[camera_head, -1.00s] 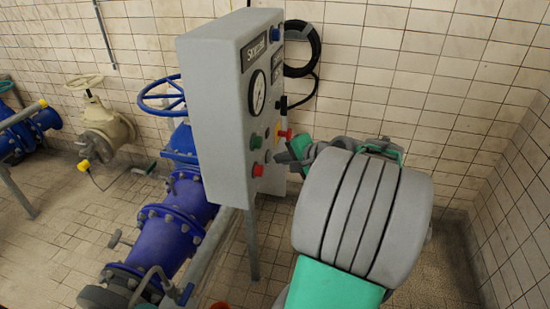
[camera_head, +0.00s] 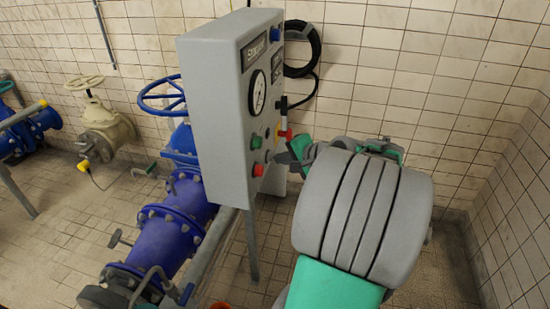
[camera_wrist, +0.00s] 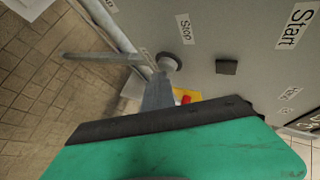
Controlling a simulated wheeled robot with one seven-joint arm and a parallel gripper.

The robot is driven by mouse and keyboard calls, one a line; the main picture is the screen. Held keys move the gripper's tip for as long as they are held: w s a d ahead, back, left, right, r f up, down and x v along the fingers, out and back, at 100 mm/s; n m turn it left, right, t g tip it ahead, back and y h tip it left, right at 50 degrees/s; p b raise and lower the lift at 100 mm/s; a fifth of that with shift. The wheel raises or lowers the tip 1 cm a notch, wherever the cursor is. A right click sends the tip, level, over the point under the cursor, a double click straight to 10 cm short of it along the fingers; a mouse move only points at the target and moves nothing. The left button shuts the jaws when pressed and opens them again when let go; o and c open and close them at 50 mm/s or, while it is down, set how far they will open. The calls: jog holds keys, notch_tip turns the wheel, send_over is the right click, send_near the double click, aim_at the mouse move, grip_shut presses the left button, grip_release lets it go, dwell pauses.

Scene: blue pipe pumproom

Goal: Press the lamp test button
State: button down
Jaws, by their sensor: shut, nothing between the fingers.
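The grey control panel (camera_head: 215,120) stands left of my arm in the head view. On its front are a blue button (camera_head: 275,33), a green button (camera_head: 256,141) and a red button (camera_head: 258,170). I cannot read which one is the lamp test button. My gripper (camera_head: 283,158) is shut and empty, close to the lower part of the panel front, right of the red button. In the wrist view the fingers (camera_wrist: 158,85) are near a round button (camera_wrist: 170,62) beside the "Stop" label. Whether they touch it I cannot tell.
A round gauge (camera_head: 257,93) and a red-and-yellow control (camera_head: 285,134) are on the panel. Blue pipework (camera_head: 170,225) with a handwheel (camera_head: 163,95) lies left of it. A black cable coil (camera_head: 302,50) hangs on the tiled wall behind. Tiled floor right of my arm looks clear.

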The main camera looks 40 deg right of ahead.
jog(key=shift+a, duration=0.1)
dwell(0.5)
jog(key=shift+w+a, duration=0.2)
jog(key=shift+w, duration=0.1)
jog(key=shift+s+d+p, duration=0.2)
jog(key=shift+s+p, duration=0.15)
jog(key=s+d, duration=0.2)
jog(key=s+d+p, duration=0.1)
jog(key=s, duration=0.1)
jog(key=shift+s+d+p, duration=0.3)
jog(key=shift+s+d, duration=0.05)
dwell(0.8)
